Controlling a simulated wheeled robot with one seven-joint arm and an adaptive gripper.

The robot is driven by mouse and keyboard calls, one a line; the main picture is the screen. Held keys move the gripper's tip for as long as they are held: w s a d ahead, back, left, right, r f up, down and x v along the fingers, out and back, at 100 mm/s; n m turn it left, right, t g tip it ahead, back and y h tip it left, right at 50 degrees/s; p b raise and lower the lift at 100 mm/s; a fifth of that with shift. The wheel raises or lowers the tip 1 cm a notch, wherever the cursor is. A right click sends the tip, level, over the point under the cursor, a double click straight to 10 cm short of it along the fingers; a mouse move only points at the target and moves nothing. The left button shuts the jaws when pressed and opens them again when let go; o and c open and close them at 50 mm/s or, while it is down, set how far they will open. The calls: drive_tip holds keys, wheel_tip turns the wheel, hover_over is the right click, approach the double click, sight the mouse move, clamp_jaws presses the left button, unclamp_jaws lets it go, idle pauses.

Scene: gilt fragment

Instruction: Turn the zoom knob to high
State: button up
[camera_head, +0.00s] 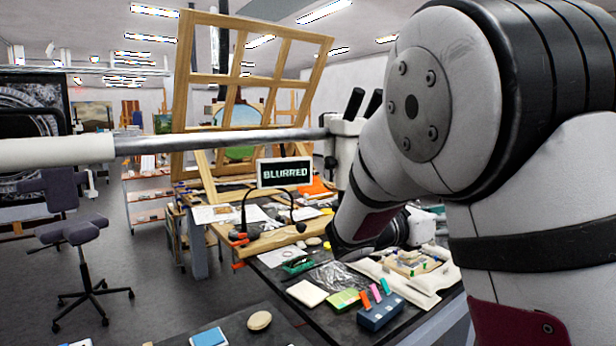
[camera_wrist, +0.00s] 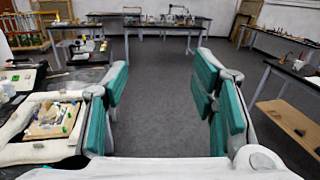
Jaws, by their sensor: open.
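A white microscope head (camera_head: 346,126) with two dark eyepieces (camera_head: 363,103) stands behind my arm, on a long metal boom (camera_head: 220,140). My arm hides much of the microscope, and I cannot make out the zoom knob in either view. A small screen (camera_head: 285,172) left of the microscope reads "BLURRED". My gripper (camera_wrist: 163,80) shows in the wrist view with its teal-padded fingers wide apart. Nothing is between them; beyond them are grey floor and distant tables. The microscope is not in the wrist view.
A work table (camera_head: 322,318) carries papers, a blue block (camera_head: 380,313) with coloured pieces, and a framed fragment (camera_head: 412,262) on a white cushion; this fragment (camera_wrist: 55,118) lies left of my gripper. A wooden frame (camera_head: 183,90) rises behind. A stool (camera_head: 75,232) stands on open floor at left.

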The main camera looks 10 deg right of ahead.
drive_tip(key=w+a+n+t+h+b, duration=0.1)
drive_tip(key=w+a+n+t+h, duration=0.1)
drive_tip(key=w+a+n+t, duration=0.65)
drive_tip(key=n+t+y+b, duration=0.2)
drive_tip(key=n+t+y, duration=0.8)
drive_tip(key=n, duration=0.5)
approach(331, 163)
drive_tip(key=shift+t+h, duration=0.5)
drive_tip(key=shift+t, duration=0.05)
drive_tip(key=w+d+r, duration=0.1)
drive_tip(key=w, duration=0.1)
drive_tip(key=w+r, duration=0.1)
drive_tip(key=w, duration=0.2)
drive_tip(key=w+d+r, duration=0.1)
drive_tip(key=w+r, duration=0.1)
drive_tip(key=w, duration=0.1)
drive_tip(key=shift+d, duration=0.3)
drive_tip(key=c, duration=1.1)
